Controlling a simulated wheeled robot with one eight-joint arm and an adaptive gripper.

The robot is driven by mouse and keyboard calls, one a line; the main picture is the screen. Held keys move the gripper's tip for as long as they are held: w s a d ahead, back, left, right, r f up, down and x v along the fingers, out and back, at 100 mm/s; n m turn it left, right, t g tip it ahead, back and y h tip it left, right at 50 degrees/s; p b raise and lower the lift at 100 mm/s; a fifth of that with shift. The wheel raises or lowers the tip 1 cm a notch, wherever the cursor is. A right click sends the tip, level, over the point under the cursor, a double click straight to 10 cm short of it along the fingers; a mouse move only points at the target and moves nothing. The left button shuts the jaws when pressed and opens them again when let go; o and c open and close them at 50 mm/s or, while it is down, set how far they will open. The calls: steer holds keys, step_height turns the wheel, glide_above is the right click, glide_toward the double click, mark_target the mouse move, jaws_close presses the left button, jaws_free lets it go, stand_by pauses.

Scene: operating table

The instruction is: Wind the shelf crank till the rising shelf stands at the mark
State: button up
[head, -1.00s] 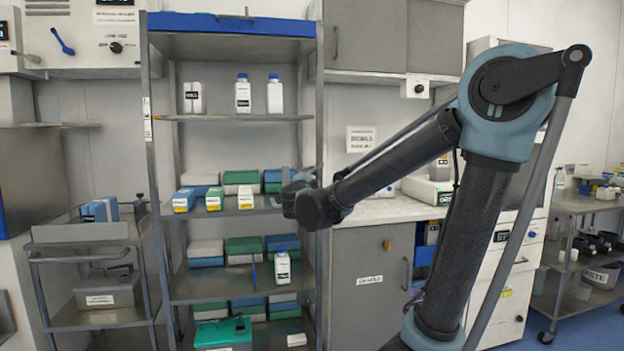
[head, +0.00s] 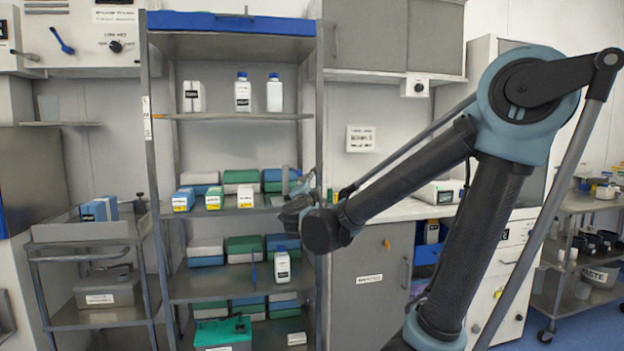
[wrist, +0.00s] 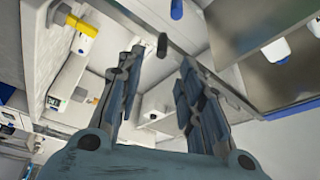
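The steel shelf rack (head: 316,130) has a blue top. Its upper shelf (head: 235,117) carries white bottles and sits level with a white marked strip (head: 147,117) on the left post. I cannot tell for sure which shelf is the rising one. My gripper (head: 300,187) is at the rack's right post, around middle-shelf height. In the wrist view my gripper (wrist: 158,75) has its two fingers apart with nothing between the pads. A dark cylindrical knob (wrist: 162,45), perhaps the crank's handle, shows beyond the gap, near the fingertips. The rest of the crank is not clear.
Small boxes (head: 214,198) and stacked cartons stand on the middle shelf, close to my gripper. A white bottle (head: 282,267) stands on the shelf below. A grey cabinet (head: 370,300) is right of the rack, and a steel cart (head: 80,233) is left of it.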

mark_target(315, 171)
steer(key=s+d+f+n+t+y, duration=0.2)
steer(key=s+f+n, duration=0.15)
steer(key=n, duration=0.25)
steer(key=x, duration=1.7)
steer(key=shift+a+r, duration=0.3)
jaws_close()
